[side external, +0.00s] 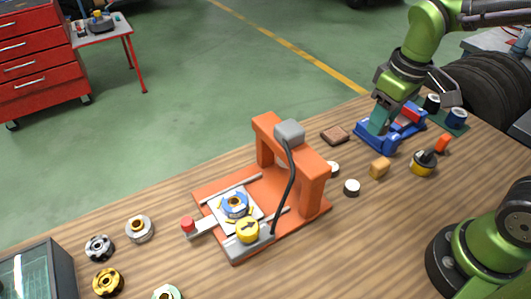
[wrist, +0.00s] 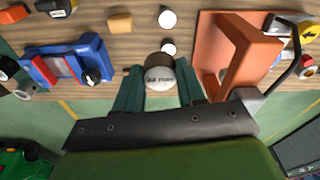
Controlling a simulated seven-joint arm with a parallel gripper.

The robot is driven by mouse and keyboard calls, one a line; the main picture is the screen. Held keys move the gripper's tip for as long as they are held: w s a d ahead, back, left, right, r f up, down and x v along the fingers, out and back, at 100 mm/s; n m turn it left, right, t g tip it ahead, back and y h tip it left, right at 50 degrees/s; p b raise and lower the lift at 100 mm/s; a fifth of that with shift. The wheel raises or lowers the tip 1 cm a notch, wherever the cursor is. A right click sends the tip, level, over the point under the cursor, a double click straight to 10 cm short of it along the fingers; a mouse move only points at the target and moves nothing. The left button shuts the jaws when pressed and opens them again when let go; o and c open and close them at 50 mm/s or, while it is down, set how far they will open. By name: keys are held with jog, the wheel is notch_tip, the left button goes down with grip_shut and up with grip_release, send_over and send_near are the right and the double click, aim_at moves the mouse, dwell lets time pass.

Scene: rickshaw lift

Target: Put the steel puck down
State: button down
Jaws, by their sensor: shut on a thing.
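The steel puck (wrist: 160,72) is a short grey-silver cylinder with dark lettering on its face. In the wrist view it sits between the two teal fingers of my gripper (wrist: 160,90), which is shut on it. In the side view my gripper (side external: 379,122) hangs by the blue fixture (side external: 366,140) at the far side of the bench. I cannot make out the puck there, nor the exact gap below it.
The orange press (side external: 312,185) stands left of my gripper, with a black cable. Two white-topped pucks (side external: 352,187) (side external: 334,169), a wooden block (side external: 379,168) and a yellow-black knobbed part (side external: 422,163) stand nearer the camera. Several ring parts (side external: 139,229) lie at the bench's left.

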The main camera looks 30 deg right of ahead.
notch_tip(320, 180, down, 13)
jog(key=shift+r, duration=0.1)
jog(key=shift+w+f, duration=0.15)
jog(key=shift+f, duration=0.15)
jog(key=w, duration=0.5)
jog(key=w+a+f, duration=0.1)
jog(key=w, duration=0.4)
jog(key=w+a, duration=0.1)
jog(key=w, duration=0.4)
jog(key=shift+w+a+f, duration=0.15)
jog(key=shift+f, duration=0.1)
jog(key=shift+w+f, duration=0.2)
jog(key=shift+f, duration=1.6)
jog(key=shift+f, duration=0.15)
jog(key=c, duration=0.7)
grip_release()
jog(key=shift+o, duration=0.2)
